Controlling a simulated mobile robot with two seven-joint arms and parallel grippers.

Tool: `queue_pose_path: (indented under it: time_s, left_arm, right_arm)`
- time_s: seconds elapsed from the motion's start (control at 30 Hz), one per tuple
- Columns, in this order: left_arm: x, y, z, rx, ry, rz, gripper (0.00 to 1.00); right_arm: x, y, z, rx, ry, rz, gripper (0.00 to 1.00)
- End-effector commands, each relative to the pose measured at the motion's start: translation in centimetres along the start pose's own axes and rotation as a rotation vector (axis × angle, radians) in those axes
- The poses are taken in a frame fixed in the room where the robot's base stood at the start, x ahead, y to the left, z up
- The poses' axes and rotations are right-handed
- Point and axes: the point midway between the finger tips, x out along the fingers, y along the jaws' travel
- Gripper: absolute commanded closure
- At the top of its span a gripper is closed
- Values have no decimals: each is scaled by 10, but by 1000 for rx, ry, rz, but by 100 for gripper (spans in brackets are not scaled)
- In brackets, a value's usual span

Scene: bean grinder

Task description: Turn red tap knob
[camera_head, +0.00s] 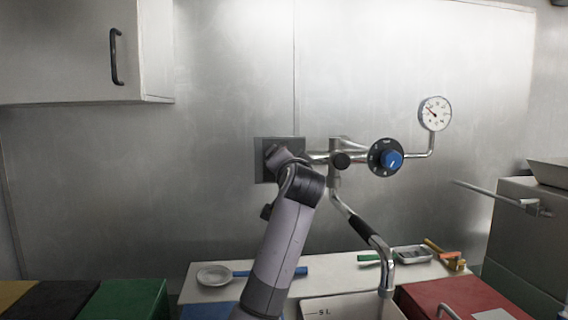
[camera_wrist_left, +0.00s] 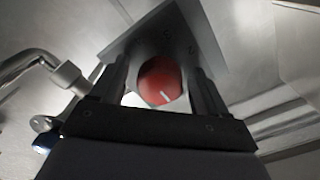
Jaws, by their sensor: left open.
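The red tap knob (camera_wrist_left: 160,82) shows in the left wrist view, round with a white mark, in front of a dark square plate (camera_wrist_left: 150,38). My left gripper (camera_wrist_left: 163,85) is open, with one finger on each side of the knob. I cannot tell whether the fingers touch it. In the head view the plate (camera_head: 265,172) is on the steel wall, and my left arm's end covers the knob there. My left gripper is mostly hidden behind its own wrist in that view. My right gripper is not in view.
A shelf (camera_head: 335,272) below holds a spoon (camera_head: 215,275) and small items. A wall cabinet (camera_head: 70,50) hangs upper left.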

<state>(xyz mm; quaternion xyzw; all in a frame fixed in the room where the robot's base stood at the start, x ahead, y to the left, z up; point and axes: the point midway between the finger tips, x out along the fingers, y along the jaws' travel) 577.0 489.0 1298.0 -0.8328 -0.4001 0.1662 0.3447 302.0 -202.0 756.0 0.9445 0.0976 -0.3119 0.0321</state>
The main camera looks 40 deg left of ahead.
Motion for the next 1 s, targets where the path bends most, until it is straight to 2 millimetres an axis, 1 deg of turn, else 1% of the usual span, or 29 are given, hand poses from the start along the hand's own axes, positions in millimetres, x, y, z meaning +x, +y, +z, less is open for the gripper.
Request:
queue_pose_path:
  time_s: [0.33,0.37,0.4,0.47,0.5,0.53,0.8,1.0]
  left_arm:
    - [-1,0,0,0,0,0,25]
    - [-1,0,0,0,0,0,28]
    - [-1,0,0,0,0,0,41]
    - [-1,0,0,0,0,0,61]
    - [-1,0,0,0,0,0,74]
    - [-1,0,0,0,0,0,79]
    - [-1,1,0,-19,-1,1,79]
    - [-1,1,0,-103,0,1,80]
  right_arm:
    - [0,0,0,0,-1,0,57]
    - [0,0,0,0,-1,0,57]
    - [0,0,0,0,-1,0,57]
    - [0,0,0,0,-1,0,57]
    - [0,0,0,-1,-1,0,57]
    - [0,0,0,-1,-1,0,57]
    - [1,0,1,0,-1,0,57]
    - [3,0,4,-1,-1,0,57]
